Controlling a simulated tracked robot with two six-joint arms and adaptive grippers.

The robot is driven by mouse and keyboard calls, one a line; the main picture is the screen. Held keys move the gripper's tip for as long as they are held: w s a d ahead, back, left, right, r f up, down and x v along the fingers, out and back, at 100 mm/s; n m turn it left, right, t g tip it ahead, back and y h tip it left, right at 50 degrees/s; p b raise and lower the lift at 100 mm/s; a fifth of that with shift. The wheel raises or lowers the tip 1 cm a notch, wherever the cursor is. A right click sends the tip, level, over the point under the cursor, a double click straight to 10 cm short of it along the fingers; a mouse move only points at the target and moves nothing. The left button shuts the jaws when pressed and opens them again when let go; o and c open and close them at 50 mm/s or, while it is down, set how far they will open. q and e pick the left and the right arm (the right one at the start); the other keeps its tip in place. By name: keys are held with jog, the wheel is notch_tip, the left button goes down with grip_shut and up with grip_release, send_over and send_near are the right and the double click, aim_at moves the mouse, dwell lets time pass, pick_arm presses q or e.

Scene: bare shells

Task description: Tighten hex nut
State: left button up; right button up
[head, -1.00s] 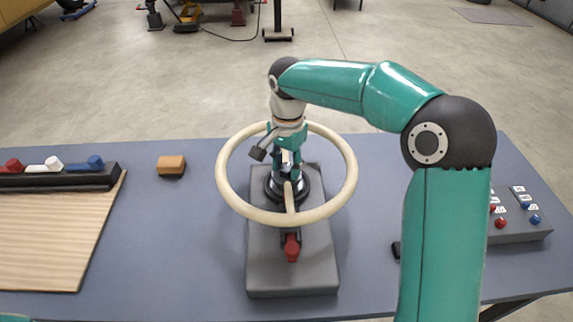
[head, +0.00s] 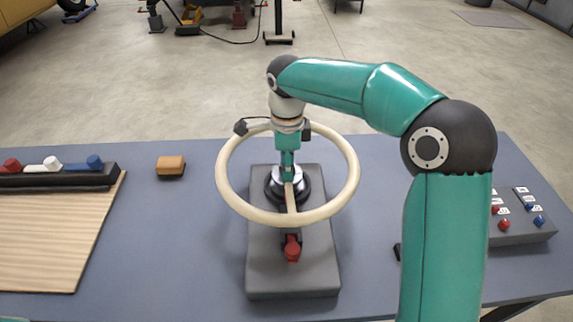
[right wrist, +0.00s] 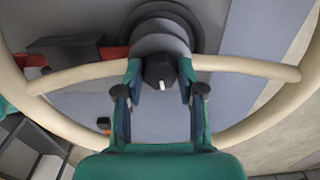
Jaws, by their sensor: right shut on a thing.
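A cream steering wheel (head: 350,180) lies flat above a grey base block (head: 320,275) on the table. The dark hex nut (right wrist: 160,70) with a white mark sits at the wheel's hub and shows in the right wrist view. My right gripper (head: 288,178) points straight down at the hub from above. In the right wrist view the right gripper (right wrist: 160,86) has one finger on each side of the nut and is shut on it. The nut is hidden in the head view by the fingers. My left gripper is out of view.
A red-handled part (head: 292,249) is on the block's front. An orange-brown block (head: 171,165) and a wooden board (head: 50,225) lie to the left, by a dark rack (head: 60,180) with coloured knobs. A control box (head: 525,232) stands at the right.

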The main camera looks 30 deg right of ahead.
jog(key=shift+m, duration=0.8)
jog(key=o, duration=1.1)
jog(key=shift+o, duration=0.2)
jog(key=shift+r, duration=0.1)
notch_tip(320, 180, up, 12)
